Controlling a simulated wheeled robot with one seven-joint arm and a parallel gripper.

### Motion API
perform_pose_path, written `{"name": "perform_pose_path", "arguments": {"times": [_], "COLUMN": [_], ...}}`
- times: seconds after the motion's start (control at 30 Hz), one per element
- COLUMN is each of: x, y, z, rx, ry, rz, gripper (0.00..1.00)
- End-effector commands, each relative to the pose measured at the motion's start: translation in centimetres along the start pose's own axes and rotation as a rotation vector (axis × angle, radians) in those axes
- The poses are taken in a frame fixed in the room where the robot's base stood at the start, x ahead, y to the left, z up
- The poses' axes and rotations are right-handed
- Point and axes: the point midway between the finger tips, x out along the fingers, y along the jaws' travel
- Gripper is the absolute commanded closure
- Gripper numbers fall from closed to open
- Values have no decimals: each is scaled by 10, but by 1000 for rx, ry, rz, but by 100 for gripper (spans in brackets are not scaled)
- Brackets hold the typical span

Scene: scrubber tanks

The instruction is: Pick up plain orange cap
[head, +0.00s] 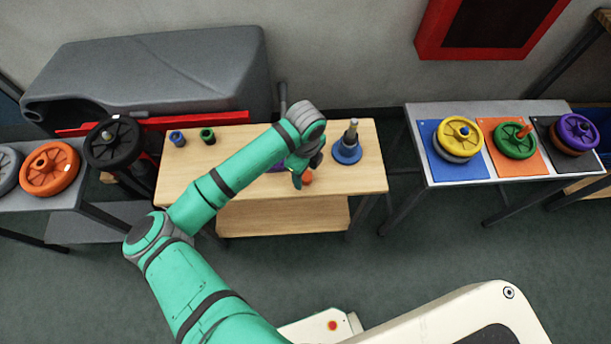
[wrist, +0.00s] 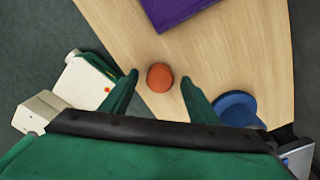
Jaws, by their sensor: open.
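The plain orange cap (wrist: 160,77) sits on the wooden table, and in the wrist view it lies between and just beyond my two fingertips. In the head view the orange cap (head: 307,176) shows partly behind my gripper (head: 299,177). My gripper (wrist: 158,84) is open and empty, with one green finger on each side of the cap and a gap to both. I cannot tell exactly how high the fingertips are above the tabletop.
A blue base with a grey post (head: 347,150) stands right of the cap. A purple object (wrist: 178,8) lies beyond it. Blue (head: 177,138) and green (head: 208,136) cups stand at the table's back left. Side tables hold colored wheels, including a yellow one (head: 460,132).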

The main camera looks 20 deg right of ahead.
Motion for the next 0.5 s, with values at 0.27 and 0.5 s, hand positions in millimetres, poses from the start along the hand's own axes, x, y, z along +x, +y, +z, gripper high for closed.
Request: {"name": "perform_pose_path", "arguments": {"times": [0.27, 0.5], "x": [0, -1], "y": [0, 0], "z": [0, 0], "rx": [0, 0], "ry": [0, 0], "rz": [0, 0], "gripper": [88, 88]}}
